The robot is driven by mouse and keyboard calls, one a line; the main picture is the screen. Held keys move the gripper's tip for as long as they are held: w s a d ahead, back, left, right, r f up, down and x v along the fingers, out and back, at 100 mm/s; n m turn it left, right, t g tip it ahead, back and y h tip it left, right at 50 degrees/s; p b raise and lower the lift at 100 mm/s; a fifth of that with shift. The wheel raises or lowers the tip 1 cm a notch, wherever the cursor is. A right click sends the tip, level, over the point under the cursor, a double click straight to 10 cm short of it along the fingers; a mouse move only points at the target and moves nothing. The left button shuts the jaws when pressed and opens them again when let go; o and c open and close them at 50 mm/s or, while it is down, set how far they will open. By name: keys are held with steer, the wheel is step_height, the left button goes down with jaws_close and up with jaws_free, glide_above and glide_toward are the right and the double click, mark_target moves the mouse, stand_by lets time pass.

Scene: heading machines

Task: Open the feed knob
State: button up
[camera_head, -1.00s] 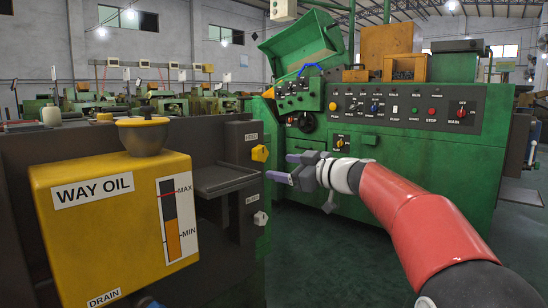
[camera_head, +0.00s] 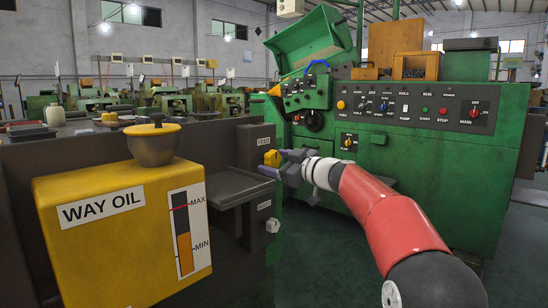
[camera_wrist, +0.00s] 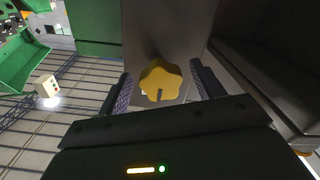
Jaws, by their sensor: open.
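The feed knob is a yellow lobed knob (camera_head: 272,158) on the side of the dark grey cabinet, beside a label that reads FEED. In the wrist view the knob (camera_wrist: 160,80) shows face on, with a dark notch at its lower edge. My gripper (camera_head: 272,163) is at the knob, with its fingers pointing left towards the cabinet. In the wrist view my gripper (camera_wrist: 160,88) is open, with one finger on each side of the knob and a gap visible on both sides. Whether the fingertips reach past the knob's face I cannot tell.
A second, pale knob (camera_head: 272,225) sits lower on the same cabinet side. A grey tray (camera_head: 232,187) juts out left of my gripper. The yellow WAY OIL tank (camera_head: 120,235) stands in front. A green machine with a control panel (camera_head: 420,108) stands behind my arm.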

steer(key=shift+w+a, duration=0.35)
steer(key=shift+a, duration=0.1)
steer(key=c, duration=1)
